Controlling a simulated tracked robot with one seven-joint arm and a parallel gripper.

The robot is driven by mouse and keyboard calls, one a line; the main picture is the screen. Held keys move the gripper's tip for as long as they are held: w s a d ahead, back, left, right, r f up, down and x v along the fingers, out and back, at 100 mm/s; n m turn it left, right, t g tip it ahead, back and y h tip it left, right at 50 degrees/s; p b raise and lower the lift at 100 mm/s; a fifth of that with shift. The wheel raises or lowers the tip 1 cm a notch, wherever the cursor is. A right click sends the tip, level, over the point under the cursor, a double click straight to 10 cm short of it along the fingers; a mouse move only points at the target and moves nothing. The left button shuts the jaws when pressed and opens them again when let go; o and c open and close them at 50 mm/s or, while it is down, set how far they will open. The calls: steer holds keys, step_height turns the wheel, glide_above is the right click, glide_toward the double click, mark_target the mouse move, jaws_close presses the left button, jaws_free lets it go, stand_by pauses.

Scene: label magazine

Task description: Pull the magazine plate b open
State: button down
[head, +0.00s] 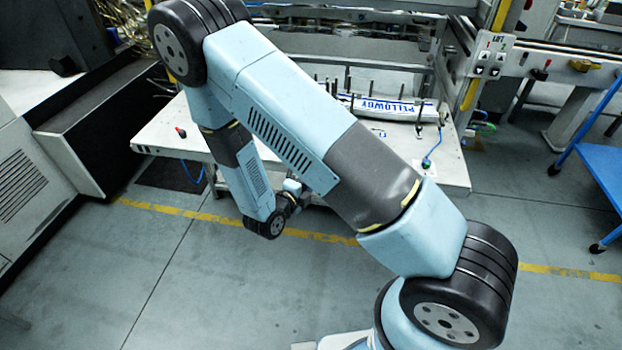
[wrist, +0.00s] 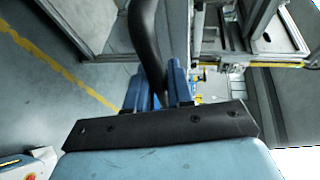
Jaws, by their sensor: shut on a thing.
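A white magazine plate (head: 165,135) shows behind my arm in the head view, with upright pins and a stack of labels (head: 385,107) printed in blue on it. No letter b is readable on it. My gripper (wrist: 156,84) shows in the wrist view as two blue fingers, with a thick black curved bar (wrist: 146,40) between them. The gripper is shut on this bar, which looks like a handle. In the head view the gripper is at the plate's front edge, small and partly hidden by my arm, so the grip itself is unclear there.
A dark machine housing (head: 105,110) stands left of the plate. A blue cart (head: 600,155) is at the right. A metal frame with a lift button panel (head: 491,56) rises behind. The floor (head: 200,290) with its yellow line is clear in front.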

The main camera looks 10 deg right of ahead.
steer(key=shift+a+f, duration=0.15)
steer(key=shift+f, duration=0.05)
steer(key=c, duration=1.4)
jaws_free()
steer(key=o, duration=0.3)
steer(key=shift+w+r, duration=0.1)
steer(key=v, duration=1.3)
steer(key=shift+s+a, duration=0.15)
steer(key=shift+s, duration=0.1)
